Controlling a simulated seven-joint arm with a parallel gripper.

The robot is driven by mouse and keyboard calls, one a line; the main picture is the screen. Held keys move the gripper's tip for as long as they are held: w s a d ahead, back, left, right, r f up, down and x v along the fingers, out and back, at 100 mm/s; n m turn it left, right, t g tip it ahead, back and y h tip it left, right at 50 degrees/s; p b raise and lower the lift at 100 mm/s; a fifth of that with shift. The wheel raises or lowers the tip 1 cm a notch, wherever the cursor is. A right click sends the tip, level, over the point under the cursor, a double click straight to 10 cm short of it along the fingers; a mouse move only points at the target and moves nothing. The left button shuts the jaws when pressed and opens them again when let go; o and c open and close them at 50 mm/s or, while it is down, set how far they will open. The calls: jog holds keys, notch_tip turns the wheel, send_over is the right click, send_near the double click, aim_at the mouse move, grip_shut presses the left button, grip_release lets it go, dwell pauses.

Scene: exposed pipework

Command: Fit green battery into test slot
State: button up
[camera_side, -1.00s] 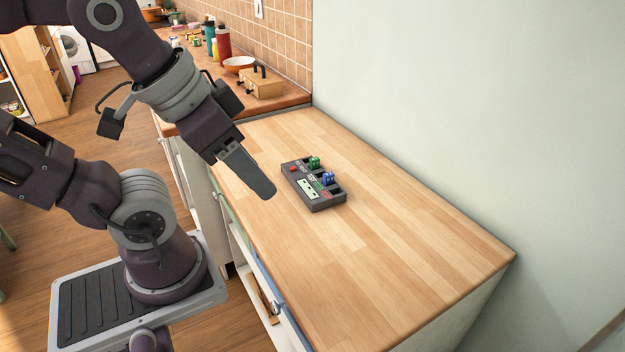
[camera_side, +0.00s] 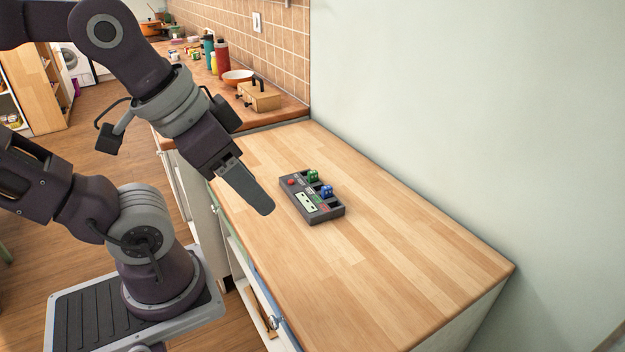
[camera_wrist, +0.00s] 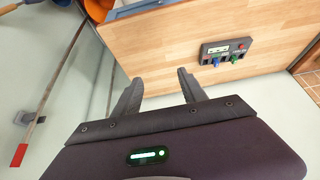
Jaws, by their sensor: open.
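The dark grey tester (camera_side: 318,216) lies on the wooden worktop, with a red button, a pale display and a row of slots along its right side. The green battery (camera_side: 312,176) stands at the far end of that row. The blue battery (camera_side: 327,191) stands nearer the camera. A dark opening shows beyond the blue one at the near end. In the wrist view the tester (camera_wrist: 240,43), green battery (camera_wrist: 234,58) and blue battery (camera_wrist: 216,62) are at upper right. My gripper (camera_side: 265,208) is open and empty, above the worktop left of the tester; both fingers (camera_wrist: 160,78) show in the wrist view.
The worktop (camera_side: 400,260) is clear around the tester. A pale wall (camera_side: 470,110) borders its right side. A wooden box (camera_side: 259,97), an orange bowl (camera_side: 238,77) and bottles (camera_side: 222,58) stand on the farther counter.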

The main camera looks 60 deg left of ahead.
jog(key=w+a+r+n+g, duration=0.2)
jog(key=w+a+n, duration=0.3)
jog(key=w, duration=0.7)
jog(key=n+g, duration=0.4)
jog(key=n, duration=0.8)
send_over(313, 171)
jog(key=f, duration=1.2)
jog(key=d+f, duration=0.1)
jog(key=f, duration=0.6)
jog(key=shift+s, duration=0.2)
jog(key=f, duration=0.4)
jog(key=a+f, duration=0.1)
jog(key=f, duration=0.1)
jog(key=shift+w+f, duration=0.1)
jog(key=shift+f, duration=0.25)
jog(key=shift+d, duration=0.1)
grip_shut()
